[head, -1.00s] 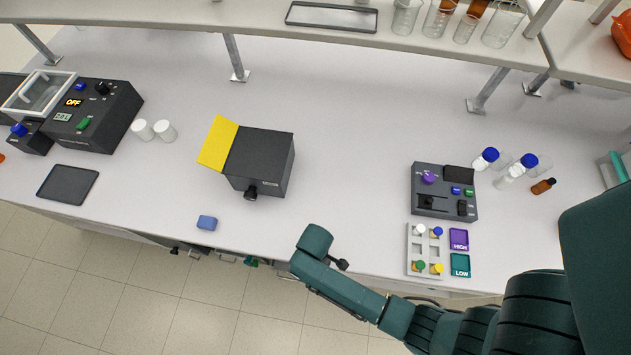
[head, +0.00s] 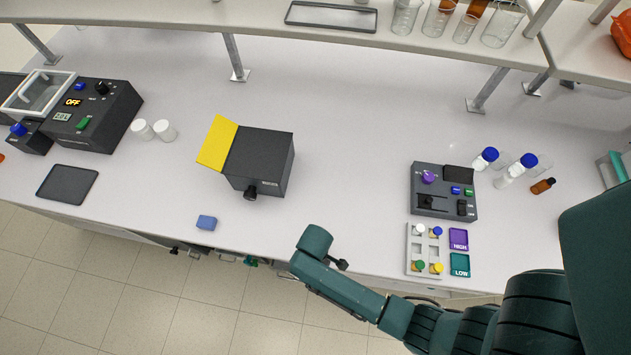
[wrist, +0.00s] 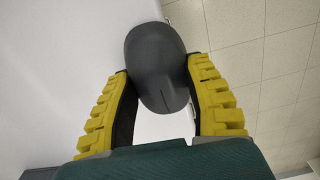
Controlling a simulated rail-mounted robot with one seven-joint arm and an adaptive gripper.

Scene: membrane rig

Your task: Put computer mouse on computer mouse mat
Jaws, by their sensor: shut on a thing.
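A dark grey computer mouse (wrist: 156,60) shows in the wrist view, between the yellow-padded fingers of my gripper (wrist: 160,70). The fingers are shut on its two sides. In the head view my gripper and the mouse are mostly hidden below my arm's green end, near the bench's front edge; a small dark part shows beside it, and I cannot tell what it is. A dark rectangular pad, apparently the mouse mat (head: 67,185), lies bare at the bench's front left, far left of my arm.
A black box with a yellow flap (head: 262,160) and a small blue block (head: 207,222) stand between my arm and the pad. A black device reading OFF (head: 95,115) and white cups (head: 165,130) are behind the pad. A control box (head: 443,192) stands right.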

